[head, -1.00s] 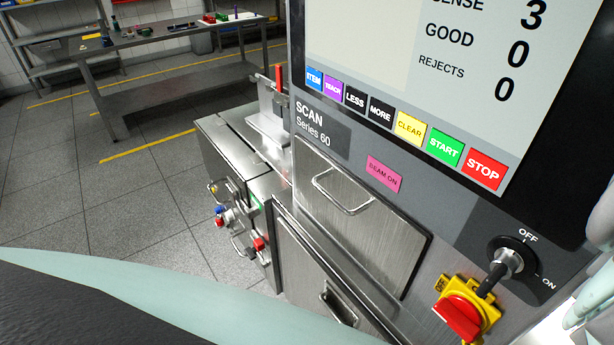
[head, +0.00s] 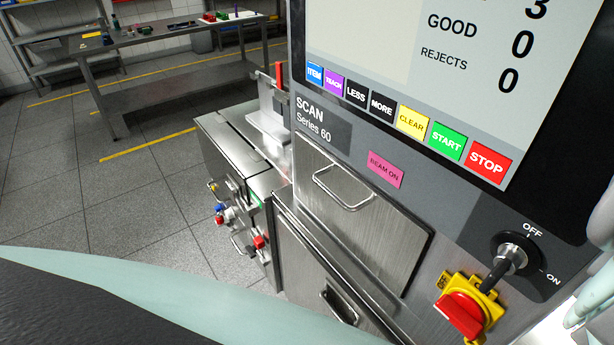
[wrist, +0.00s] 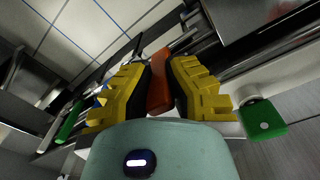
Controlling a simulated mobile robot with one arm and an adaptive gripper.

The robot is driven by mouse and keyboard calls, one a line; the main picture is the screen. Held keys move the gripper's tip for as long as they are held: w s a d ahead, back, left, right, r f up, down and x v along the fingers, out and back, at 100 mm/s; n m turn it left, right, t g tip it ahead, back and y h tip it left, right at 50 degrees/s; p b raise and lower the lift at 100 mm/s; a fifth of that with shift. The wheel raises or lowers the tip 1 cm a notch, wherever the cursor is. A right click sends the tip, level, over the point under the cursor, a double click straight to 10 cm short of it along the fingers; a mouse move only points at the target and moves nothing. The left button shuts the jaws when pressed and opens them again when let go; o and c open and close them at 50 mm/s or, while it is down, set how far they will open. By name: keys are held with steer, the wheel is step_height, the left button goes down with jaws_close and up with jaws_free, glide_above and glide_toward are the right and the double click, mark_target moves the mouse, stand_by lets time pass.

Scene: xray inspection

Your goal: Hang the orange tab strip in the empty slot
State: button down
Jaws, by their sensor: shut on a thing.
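My gripper (wrist: 160,78) shows in the wrist view, with its two ribbed yellow fingers shut on an orange strip (wrist: 159,88). In the head view my gripper is out of sight. An upright orange-red strip (head: 279,75) stands by a pale bracket (head: 266,122) on the steel machine bed; I cannot tell whether it is the held strip. The empty slot cannot be made out in either view.
The scanner's screen and button panel (head: 385,190) fill the right of the head view, with a red and yellow switch (head: 462,310) below. A steel bench (head: 170,35) stands at the back left. Grey floor (head: 130,195) is clear between. A green block (wrist: 262,120) is near the fingers.

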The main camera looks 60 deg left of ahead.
steer(key=shift+f+b, duration=0.95)
steer(key=shift+f, duration=0.05)
stand_by(0.3)
stand_by(0.4)
steer(key=c, duration=1.1)
jaws_free()
steer(key=shift+o, duration=0.2)
steer(key=shift+s+d+r, duration=0.1)
steer(key=shift+d+r, duration=0.05)
steer(key=shift+r, duration=3.65)
steer(key=shift+s, duration=0.15)
